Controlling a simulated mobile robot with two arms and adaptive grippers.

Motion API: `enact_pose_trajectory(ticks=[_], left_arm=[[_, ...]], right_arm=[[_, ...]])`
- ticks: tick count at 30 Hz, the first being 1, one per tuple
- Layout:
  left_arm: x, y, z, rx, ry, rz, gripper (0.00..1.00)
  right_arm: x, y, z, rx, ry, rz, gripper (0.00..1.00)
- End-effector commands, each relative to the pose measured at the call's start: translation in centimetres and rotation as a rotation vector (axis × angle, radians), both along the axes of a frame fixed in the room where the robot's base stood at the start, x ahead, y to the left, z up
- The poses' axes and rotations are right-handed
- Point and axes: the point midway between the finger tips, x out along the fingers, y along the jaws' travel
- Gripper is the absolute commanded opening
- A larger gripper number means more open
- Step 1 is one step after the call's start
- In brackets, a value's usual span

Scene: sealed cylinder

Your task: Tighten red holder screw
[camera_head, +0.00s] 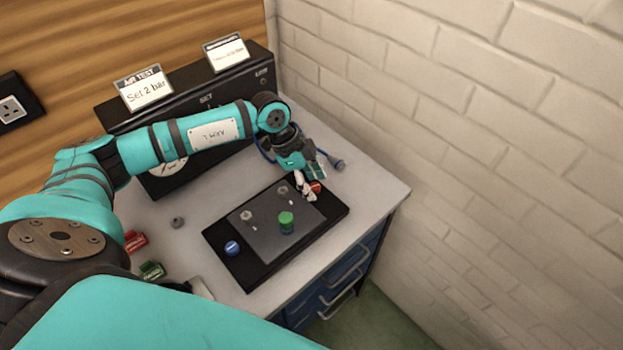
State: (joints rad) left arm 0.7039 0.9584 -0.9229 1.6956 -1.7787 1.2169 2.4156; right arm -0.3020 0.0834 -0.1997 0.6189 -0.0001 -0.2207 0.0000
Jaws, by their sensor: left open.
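The red holder screw (317,187) is at the right back corner of the black fixture board (240,274) on the bench. My left gripper (306,192) reaches in from the left and points down at the red screw, with its pale fingers right beside it. The fingers are open and partly cover the screw. I cannot tell whether they touch it. A blue screw (232,248) sits at the board's left side. A green cylinder (286,222) stands upright on the board's grey plate (262,246). My right gripper is not in view.
A black test unit (262,62) with two sign cards stands behind my arm. A brick wall (480,130) bounds the right.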

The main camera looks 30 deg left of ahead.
Motion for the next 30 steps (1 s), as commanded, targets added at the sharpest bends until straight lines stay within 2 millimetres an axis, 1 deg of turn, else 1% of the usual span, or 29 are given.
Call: enact_pose_trajectory(ticks=[6,7,18,25,30], left_arm=[[0.00,0.00,-0.09,0.000,0.000,0.000,0.49],[0.00,0.00,-0.08,0.000,0.000,0.000,0.48],[0.00,0.02,-0.04,0.000,0.000,0.001,0.00],[0.04,0.02,-0.04,0.000,0.000,-0.010,0.00],[0.11,0.08,-0.08,0.001,0.000,-0.061,0.00]], right_arm=[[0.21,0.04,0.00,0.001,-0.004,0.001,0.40],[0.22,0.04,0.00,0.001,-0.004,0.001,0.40],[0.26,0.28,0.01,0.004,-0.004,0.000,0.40],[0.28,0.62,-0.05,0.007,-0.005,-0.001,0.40],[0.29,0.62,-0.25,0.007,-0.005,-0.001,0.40]])
